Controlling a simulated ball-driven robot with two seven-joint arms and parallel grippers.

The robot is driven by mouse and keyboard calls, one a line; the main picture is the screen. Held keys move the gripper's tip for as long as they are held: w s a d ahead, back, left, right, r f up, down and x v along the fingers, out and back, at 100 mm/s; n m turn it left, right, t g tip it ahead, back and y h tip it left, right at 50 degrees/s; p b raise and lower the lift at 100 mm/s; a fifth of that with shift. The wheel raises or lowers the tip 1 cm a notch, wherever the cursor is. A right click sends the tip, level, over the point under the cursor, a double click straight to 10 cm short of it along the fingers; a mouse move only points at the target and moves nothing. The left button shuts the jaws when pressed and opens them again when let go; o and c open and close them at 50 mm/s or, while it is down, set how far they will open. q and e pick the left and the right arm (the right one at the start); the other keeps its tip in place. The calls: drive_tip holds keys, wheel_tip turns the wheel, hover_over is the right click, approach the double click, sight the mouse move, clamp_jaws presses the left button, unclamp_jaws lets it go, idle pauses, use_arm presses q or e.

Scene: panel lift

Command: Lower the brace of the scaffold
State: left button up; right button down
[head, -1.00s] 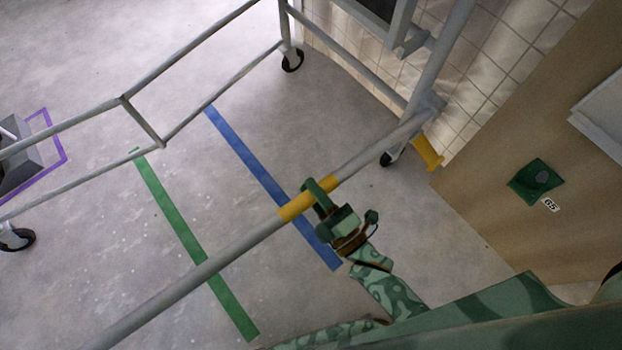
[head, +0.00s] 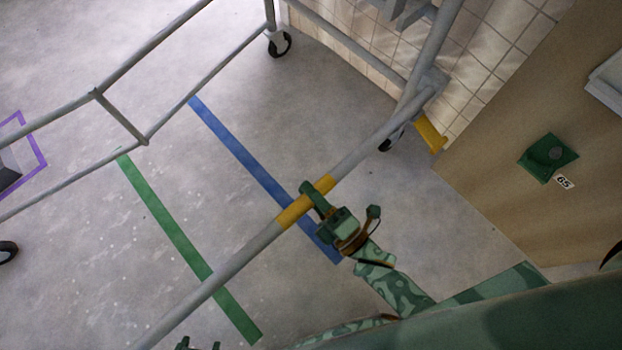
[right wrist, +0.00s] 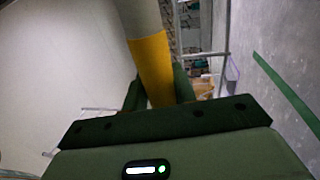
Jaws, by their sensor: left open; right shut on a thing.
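The brace (head: 235,262) is a long grey tube with a yellow band, slanting from the lower left up to a scaffold post (head: 428,60) in the head view. My right gripper (head: 314,198) is shut on the brace at the yellow band. In the right wrist view the yellow band (right wrist: 152,68) lies between the green fingers. My left gripper (head: 197,345) only just shows at the bottom edge, open and close to the near part of the brace. Most of it is cut off. The near end of the brace is out of view.
The scaffold's far rails (head: 150,55) and caster wheels (head: 280,43) stand beyond the brace. A yellow piece (head: 430,136) sits by the post near the tiled wall. Blue tape (head: 235,147) and green tape (head: 165,217) mark the open floor. A wooden panel (head: 480,180) stands at right.

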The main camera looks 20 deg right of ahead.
drive_tip(key=shift+s+d+f, duration=0.15)
drive_tip(key=shift+f, duration=0.3)
drive_tip(key=c, duration=1.5)
unclamp_jaws()
drive_tip(key=o, duration=0.4)
drive_tip(key=shift+f, duration=0.1)
drive_tip(key=shift+c, duration=0.2)
drive_tip(key=shift+r, duration=0.2)
